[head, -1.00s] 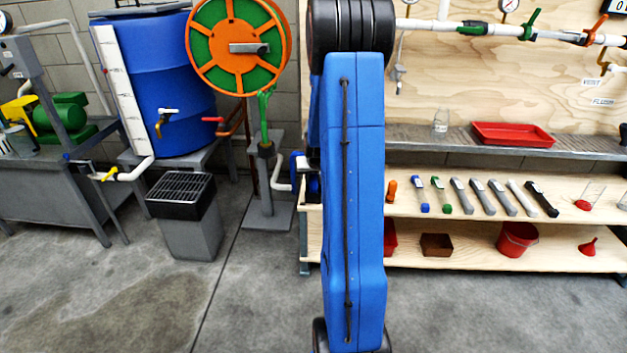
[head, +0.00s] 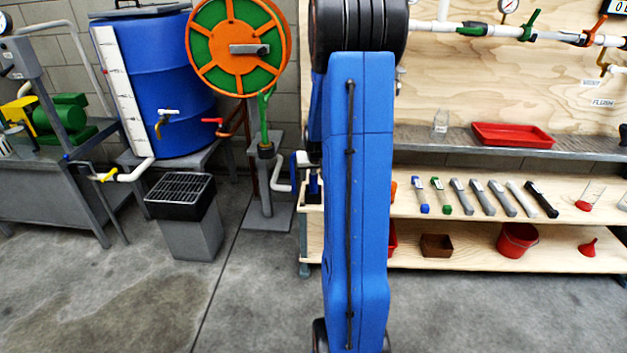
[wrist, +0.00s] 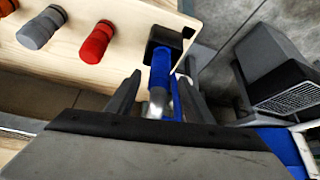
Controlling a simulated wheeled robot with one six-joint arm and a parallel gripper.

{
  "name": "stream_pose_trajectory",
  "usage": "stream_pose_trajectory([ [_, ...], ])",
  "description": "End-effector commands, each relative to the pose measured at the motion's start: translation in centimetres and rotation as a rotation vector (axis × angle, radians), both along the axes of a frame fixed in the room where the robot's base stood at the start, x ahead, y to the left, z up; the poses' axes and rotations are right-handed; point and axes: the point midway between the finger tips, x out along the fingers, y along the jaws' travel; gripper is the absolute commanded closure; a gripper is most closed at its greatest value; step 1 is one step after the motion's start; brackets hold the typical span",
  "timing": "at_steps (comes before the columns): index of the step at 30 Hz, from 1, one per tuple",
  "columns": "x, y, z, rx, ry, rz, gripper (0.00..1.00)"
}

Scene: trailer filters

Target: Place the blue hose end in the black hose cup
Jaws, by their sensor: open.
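The blue hose end (wrist: 160,70), with a silver metal tip, shows in the wrist view between the fingers of my gripper (wrist: 160,84). The fingers are open, one on each side, with gaps to the hose end. Its far blue part meets the black hose cup (wrist: 158,37) at the corner of the wooden shelf. It looks lodged in the cup, but I cannot tell how deep. A thin blue strip, perhaps the hose, runs beside it. In the head view a blue piece (head: 314,184) shows left of my arm; my arm hides the gripper.
A red (wrist: 97,42) and a grey cylinder (wrist: 41,27) lie on the wooden shelf near the cup. A grey bin with a black grate (head: 181,195) stands on the floor to the left. A hose reel (head: 240,47) hangs behind. The floor in front is open.

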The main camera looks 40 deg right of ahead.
Motion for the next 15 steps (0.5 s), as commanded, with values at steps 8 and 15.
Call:
stream_pose_trajectory([
  [8, -1.6, 1.3, 3.9, -0.003, -0.003, 0.001, 0.53],
  [15, -2.7, 2.1, 6.1, -0.001, 0.000, 0.001, 0.53],
])
